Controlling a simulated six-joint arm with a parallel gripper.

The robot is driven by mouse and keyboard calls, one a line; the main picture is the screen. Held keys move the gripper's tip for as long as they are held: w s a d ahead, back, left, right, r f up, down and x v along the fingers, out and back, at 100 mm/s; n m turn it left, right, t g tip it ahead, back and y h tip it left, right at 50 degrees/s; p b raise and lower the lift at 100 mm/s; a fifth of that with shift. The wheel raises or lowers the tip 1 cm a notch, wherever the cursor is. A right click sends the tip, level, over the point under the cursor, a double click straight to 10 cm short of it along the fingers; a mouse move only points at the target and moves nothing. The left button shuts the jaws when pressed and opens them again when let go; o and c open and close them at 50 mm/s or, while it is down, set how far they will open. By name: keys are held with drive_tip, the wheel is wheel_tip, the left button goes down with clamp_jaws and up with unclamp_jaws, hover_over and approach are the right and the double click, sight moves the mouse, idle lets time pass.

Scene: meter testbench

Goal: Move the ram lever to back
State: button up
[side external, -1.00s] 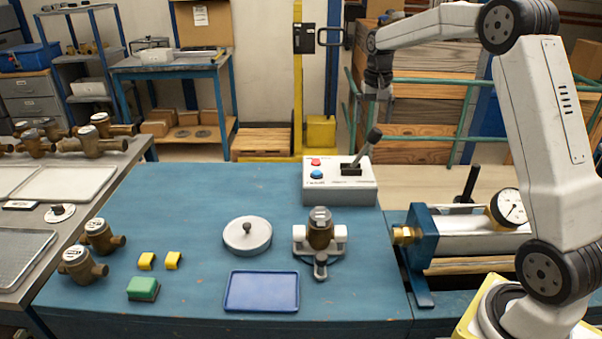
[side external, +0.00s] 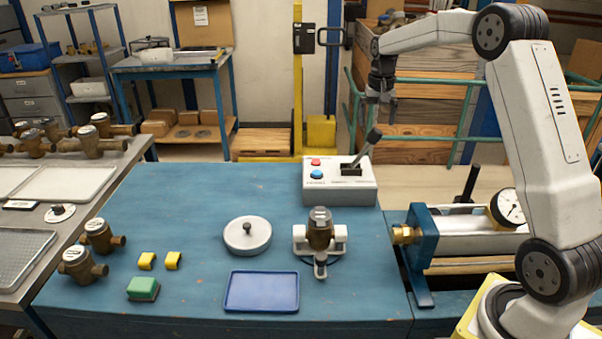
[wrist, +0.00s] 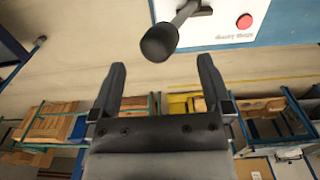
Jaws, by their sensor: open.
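The ram lever (side external: 365,148) is a grey rod with a black knob, rising from a black slot on the white control box (side external: 338,188). In the side view it leans up and to the right. My gripper (side external: 381,112) points down, open and empty, and appears just above the knob in that view. In the wrist view the two dark fingers (wrist: 160,65) are spread apart. The knob (wrist: 159,43) shows just beyond the fingertips, roughly in line with the gap. I see no contact between fingers and knob.
The control box also carries a red button (side external: 316,162) and a blue button (side external: 316,174). In front stands a brass meter (side external: 320,232) in a white clamp. A steel cylinder with a dial gauge (side external: 508,207) lies to the right. The blue bench (side external: 190,200) has bare room left of the box.

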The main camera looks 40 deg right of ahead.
sight(376, 129)
drive_tip(key=shift+f, duration=2)
idle(1.6)
drive_tip(key=c, duration=1.2)
